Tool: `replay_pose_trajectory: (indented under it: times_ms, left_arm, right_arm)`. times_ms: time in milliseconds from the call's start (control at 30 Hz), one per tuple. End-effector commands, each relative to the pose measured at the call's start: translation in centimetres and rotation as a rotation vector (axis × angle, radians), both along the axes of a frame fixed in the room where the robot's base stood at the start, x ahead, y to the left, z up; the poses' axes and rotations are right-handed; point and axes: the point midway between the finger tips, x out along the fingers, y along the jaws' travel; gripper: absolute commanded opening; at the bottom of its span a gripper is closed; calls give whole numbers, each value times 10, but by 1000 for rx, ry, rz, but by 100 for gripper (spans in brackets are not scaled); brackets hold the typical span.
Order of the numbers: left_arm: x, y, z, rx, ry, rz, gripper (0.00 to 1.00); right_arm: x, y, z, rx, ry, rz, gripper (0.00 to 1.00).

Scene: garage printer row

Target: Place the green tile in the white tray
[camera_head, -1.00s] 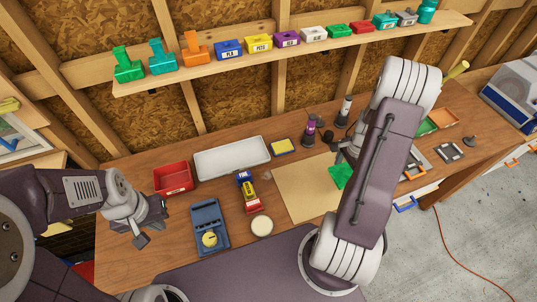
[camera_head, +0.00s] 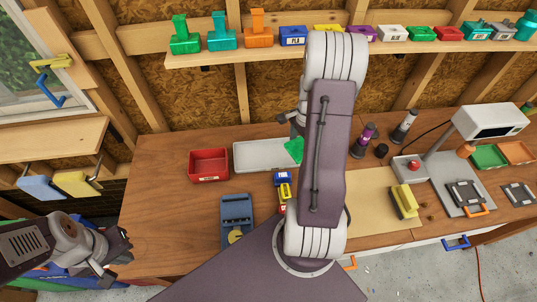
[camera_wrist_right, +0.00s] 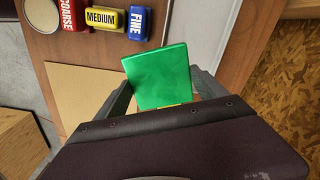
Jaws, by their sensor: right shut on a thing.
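The green tile (camera_head: 294,148) is held by my right gripper (camera_head: 296,128) over the right end of the white tray (camera_head: 258,154). My right arm hides part of the tile and the tray's right end. In the right wrist view the tile (camera_wrist_right: 158,75) sits between the two fingers of my right gripper (camera_wrist_right: 160,88), which are shut on it. A pale part of the tray (camera_wrist_right: 196,28) shows beyond the tile. I cannot tell the height between tile and tray. My left gripper (camera_head: 113,262) is empty with its fingers apart, left of the bench.
A red bin (camera_head: 209,165) stands left of the tray. A blue caddy (camera_head: 236,215) and labelled sanding blocks (camera_wrist_right: 103,16) lie in front. A tan board (camera_head: 375,215) lies to the right, with a yellow block (camera_head: 404,202) on it. Bottles (camera_head: 365,138) stand behind.

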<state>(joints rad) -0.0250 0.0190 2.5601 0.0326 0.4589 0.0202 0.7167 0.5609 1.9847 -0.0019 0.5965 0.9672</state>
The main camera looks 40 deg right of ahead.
Motion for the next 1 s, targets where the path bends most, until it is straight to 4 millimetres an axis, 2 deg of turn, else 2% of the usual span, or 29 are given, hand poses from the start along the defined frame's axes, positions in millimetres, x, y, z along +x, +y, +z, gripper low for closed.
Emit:
replay_pose_trajectory:
  times_ms: [200, 400, 633, 833, 1000]
  left_arm:
    - [0, 0, 21, 0, 0, 0, 0]
    - [0, 0, 31, 0, 0, 0, 0]
    - [0, 0, 33, 0, 0, 0, 0]
    - [0, 0, 46, 0, 0, 0, 0]
    - [0, 0, 45, 0, 0, 0, 0]
  right_arm:
    - [53, 26, -31, 3, 4, 9, 30]
    - [92, 42, -58, 1, 2, 4, 30]
    - [100, 45, -67, 1, 2, 1, 30]
    - [99, 45, -98, 2, 4, 1, 30]
    - [100, 44, -105, 0, 0, 1, 30]
